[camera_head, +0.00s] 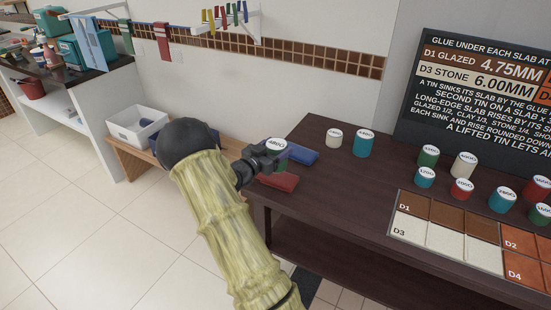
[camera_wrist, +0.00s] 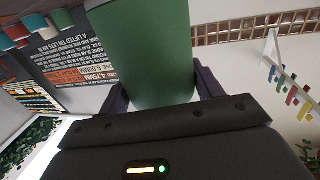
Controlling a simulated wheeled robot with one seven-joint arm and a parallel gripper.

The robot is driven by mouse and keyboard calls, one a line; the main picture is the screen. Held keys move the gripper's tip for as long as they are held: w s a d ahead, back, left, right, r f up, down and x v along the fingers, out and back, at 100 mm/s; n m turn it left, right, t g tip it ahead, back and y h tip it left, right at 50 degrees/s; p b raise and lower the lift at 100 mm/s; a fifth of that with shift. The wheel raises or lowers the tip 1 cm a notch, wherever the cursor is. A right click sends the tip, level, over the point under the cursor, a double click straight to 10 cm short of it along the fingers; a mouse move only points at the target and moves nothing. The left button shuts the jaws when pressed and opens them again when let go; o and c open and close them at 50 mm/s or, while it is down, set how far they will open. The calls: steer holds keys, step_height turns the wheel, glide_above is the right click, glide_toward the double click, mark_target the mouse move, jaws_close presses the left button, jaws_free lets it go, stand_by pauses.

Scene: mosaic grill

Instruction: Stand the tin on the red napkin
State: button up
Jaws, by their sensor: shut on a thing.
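My gripper (camera_head: 264,157) is shut on a green tin with a white labelled lid (camera_head: 276,144). In the wrist view the green tin (camera_wrist: 145,45) fills the space between the two dark fingers (camera_wrist: 160,84). The red napkin (camera_head: 279,181) lies folded at the left end of the dark table, just below my gripper in the head view. A blue napkin (camera_head: 301,156) lies behind it, to the right of the held tin. The tin looks upright in the head view; its base is hidden by my gripper, so I cannot tell its height above the table.
A white tin (camera_head: 334,138) and a teal tin (camera_head: 363,143) stand right of the napkins. Several more tins stand farther right, behind the slab board (camera_head: 446,243). A dark sign (camera_head: 480,100) stands at the back. A white bin (camera_head: 137,126) sits on a wooden bench at left.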

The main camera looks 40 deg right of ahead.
steer(key=shift+r, duration=0.1)
steer(key=shift+w+f, duration=0.15)
steer(key=shift+f, duration=1.8)
steer(key=shift+s+r, duration=0.1)
steer(key=shift+s, duration=0.1)
steer(key=o, duration=1)
steer(key=shift+f, duration=0.25)
steer(key=o, duration=0.5)
steer(key=shift+c, duration=0.2)
steer(key=shift+r, duration=0.1)
